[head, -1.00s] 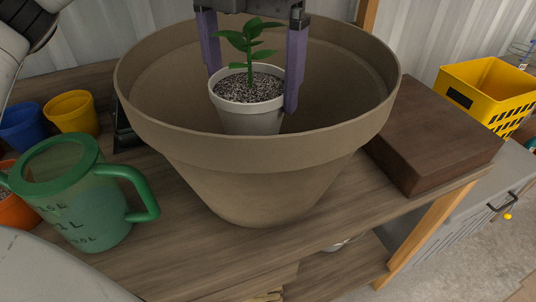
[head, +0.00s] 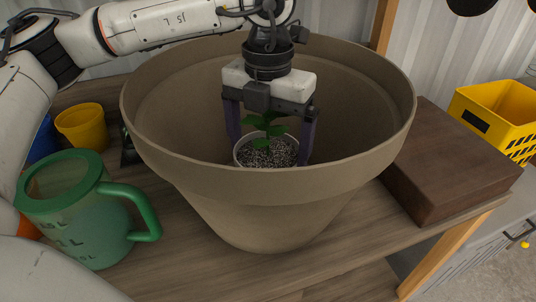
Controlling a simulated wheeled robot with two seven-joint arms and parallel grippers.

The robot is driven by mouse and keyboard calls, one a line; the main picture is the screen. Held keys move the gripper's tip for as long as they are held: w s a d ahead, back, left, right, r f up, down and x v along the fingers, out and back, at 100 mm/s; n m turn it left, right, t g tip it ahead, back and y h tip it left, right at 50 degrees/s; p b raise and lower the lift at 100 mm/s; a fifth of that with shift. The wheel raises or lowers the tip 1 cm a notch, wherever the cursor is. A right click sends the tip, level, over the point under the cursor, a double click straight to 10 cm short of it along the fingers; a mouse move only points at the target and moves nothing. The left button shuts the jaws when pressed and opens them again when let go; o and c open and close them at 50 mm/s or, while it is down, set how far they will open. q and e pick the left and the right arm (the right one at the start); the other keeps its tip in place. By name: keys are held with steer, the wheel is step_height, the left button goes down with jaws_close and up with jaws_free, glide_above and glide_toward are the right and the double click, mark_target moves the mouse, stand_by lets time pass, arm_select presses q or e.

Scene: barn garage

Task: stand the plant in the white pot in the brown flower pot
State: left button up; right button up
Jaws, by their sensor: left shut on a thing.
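The large brown flower pot (head: 270,185) stands on the wooden table. The plant in the white pot (head: 268,152) is inside its opening, upright, with green leaves and speckled soil. My left gripper (head: 268,140) reaches down into the brown pot, with one purple finger on each side of the white pot, shut on it. The brown pot's front rim hides the lower part of the white pot, so I cannot tell whether it touches the bottom. My right gripper is not in view.
A green measuring jug (head: 85,215) stands left of the brown pot, with a yellow pot (head: 82,127) and a blue pot (head: 44,140) behind it. A dark brown box (head: 450,165) is close on the right. A yellow crate (head: 500,115) is farther right.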

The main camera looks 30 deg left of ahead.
arm_select(q)
steer(key=shift+f, duration=0.8)
steer(key=o, duration=1.8)
steer(key=shift+f, duration=0.15)
steer(key=shift+o, duration=0.2)
